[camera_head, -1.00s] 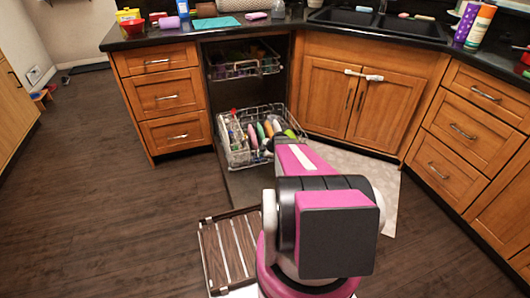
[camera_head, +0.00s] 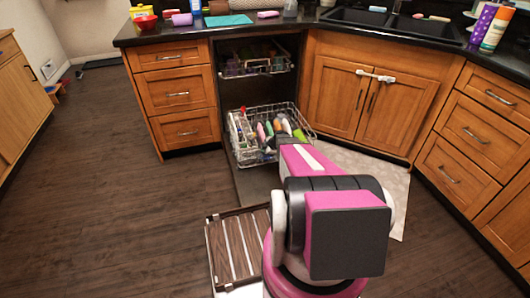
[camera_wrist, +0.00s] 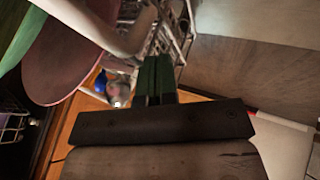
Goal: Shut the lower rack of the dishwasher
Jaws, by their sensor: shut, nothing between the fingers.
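The dishwasher's lower rack (camera_head: 240,156) is pulled out over its lowered door and holds several colourful dishes. Wire bars of the rack also show in the wrist view (camera_wrist: 176,28), close to my fingers. The upper rack (camera_head: 262,66) sits mostly inside the dark dishwasher opening. My gripper (camera_wrist: 157,62) is shut and empty in the wrist view, its fingers near the rack's wires and dishes. I cannot tell whether they touch.
Wooden drawers (camera_head: 175,95) stand left of the dishwasher and a sink cabinet (camera_head: 362,100) stands right. A pale mat (camera_head: 375,180) lies on the floor at right. The dark floor (camera_head: 110,200) at left is clear.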

